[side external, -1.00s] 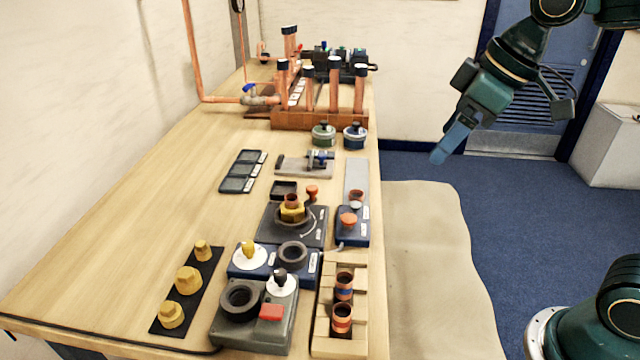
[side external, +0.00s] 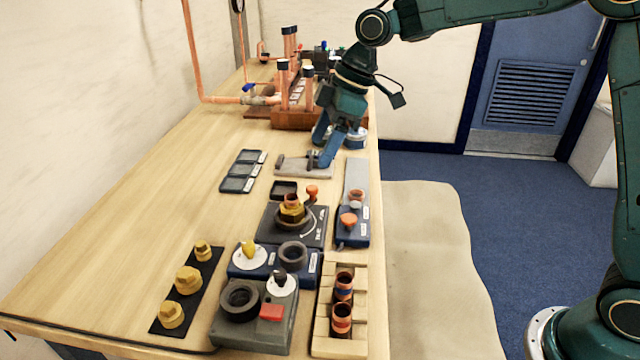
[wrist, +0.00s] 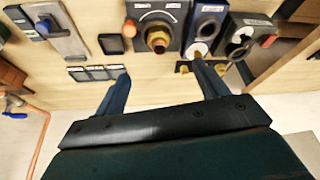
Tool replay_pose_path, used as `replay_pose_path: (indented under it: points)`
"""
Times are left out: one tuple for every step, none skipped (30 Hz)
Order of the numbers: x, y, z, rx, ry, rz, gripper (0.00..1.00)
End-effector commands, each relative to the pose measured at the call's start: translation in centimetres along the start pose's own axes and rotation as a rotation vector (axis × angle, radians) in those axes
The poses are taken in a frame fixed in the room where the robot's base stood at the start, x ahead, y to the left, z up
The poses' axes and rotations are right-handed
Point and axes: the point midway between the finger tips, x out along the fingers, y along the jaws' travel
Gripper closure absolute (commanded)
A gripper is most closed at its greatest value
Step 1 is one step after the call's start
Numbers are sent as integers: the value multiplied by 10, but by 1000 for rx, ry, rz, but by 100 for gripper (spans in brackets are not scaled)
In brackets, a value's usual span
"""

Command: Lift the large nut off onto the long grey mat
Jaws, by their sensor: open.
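The large brass nut (side external: 291,212) sits around an upright copper pipe on a dark square fixture (side external: 313,234). In the wrist view the nut (wrist: 157,40) appears ahead of and roughly between the fingers, clear of both. My gripper (side external: 322,150) is open and empty, above the grey clamp plate at the back right of the bench, behind the nut. Its two spread fingers (wrist: 160,72) also show in the wrist view. A long light grey strip (side external: 356,172), apparently the mat, lies along the right bench edge; its visible far part is bare.
Several brass fittings stand on a black strip (side external: 207,285) at front left. A blue gauge block (side external: 246,262), a grey box (side external: 258,330) and a wooden rack (side external: 327,350) fill the front. The copper manifold (side external: 300,118) stands behind my gripper. The bench's left side is clear.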

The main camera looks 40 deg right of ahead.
Motion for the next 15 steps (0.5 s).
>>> replay_pose_path:
  points:
    - [4, 2, -2, -10, 1, -5, 28]
    - [5, 3, -2, -14, 1, -8, 28]
    - [6, 3, -3, -18, 2, -10, 28]
    - [7, 4, -3, -21, 2, -11, 28]
    - [7, 4, -3, -22, 2, -11, 28]
    - [7, 4, -4, -23, 3, -11, 28]
    - [7, 4, -4, -23, 3, -11, 28]
    - [8, 4, -3, -23, 3, -11, 28]
    - [8, 4, -3, -23, 2, -11, 28]
    - [8, 4, -3, -22, 2, -12, 28]
    - [9, 4, -3, -22, 2, -12, 28]
    - [11, 4, -3, -22, 2, -12, 28]
    - [13, 4, -3, -21, 1, -13, 28]
    - [15, 4, -3, -21, 1, -13, 28]
    - [19, 4, -3, -21, 1, -13, 28]
